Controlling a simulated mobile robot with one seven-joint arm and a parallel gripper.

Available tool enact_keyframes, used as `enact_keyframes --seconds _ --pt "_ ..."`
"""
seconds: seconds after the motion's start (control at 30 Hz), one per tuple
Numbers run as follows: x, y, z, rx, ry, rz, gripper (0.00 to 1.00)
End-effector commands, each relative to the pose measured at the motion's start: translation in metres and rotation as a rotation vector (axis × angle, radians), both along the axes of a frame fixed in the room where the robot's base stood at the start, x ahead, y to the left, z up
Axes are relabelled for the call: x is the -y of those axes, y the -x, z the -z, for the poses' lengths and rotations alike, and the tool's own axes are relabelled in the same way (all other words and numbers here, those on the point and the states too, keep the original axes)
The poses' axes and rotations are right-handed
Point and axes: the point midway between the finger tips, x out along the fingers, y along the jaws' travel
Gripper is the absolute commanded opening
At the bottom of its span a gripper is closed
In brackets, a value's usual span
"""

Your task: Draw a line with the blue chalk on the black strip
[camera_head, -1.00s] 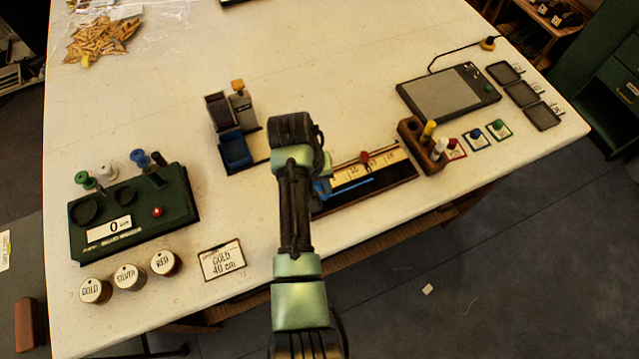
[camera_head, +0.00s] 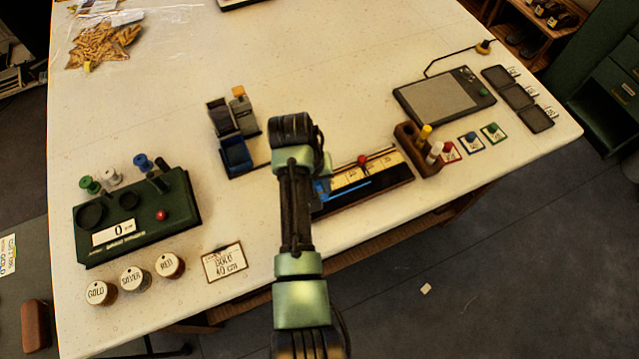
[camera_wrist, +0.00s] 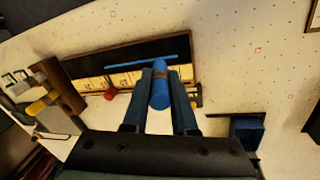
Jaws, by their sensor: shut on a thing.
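My gripper (camera_wrist: 160,88) is shut on the blue chalk (camera_wrist: 160,92), which stands out between the fingers in the wrist view. The black strip (camera_wrist: 118,54) lies on a wood-framed board just beyond the chalk. A blue line (camera_wrist: 135,63) runs lengthwise along the strip. The chalk is near the line's right part in that view; I cannot tell whether it touches the strip. In the head view the strip (camera_head: 384,184) and blue line (camera_head: 349,190) show right of my arm, which hides the strip's left part and most of my gripper.
A ruler with a red slider (camera_head: 362,160) borders the strip. A wooden holder (camera_head: 408,134) with yellow and white sticks stands right of it. A blue container (camera_head: 236,157) stands left of my arm. A green scale (camera_head: 135,220) and round jars are further left. The table's back middle is clear.

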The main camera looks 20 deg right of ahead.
Motion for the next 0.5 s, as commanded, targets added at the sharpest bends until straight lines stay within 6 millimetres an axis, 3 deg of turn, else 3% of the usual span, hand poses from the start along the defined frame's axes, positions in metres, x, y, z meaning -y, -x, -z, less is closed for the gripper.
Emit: enact_keyframes --seconds 0.5 --pt "0.000 0.000 -0.033 -0.001 0.000 0.001 0.00"
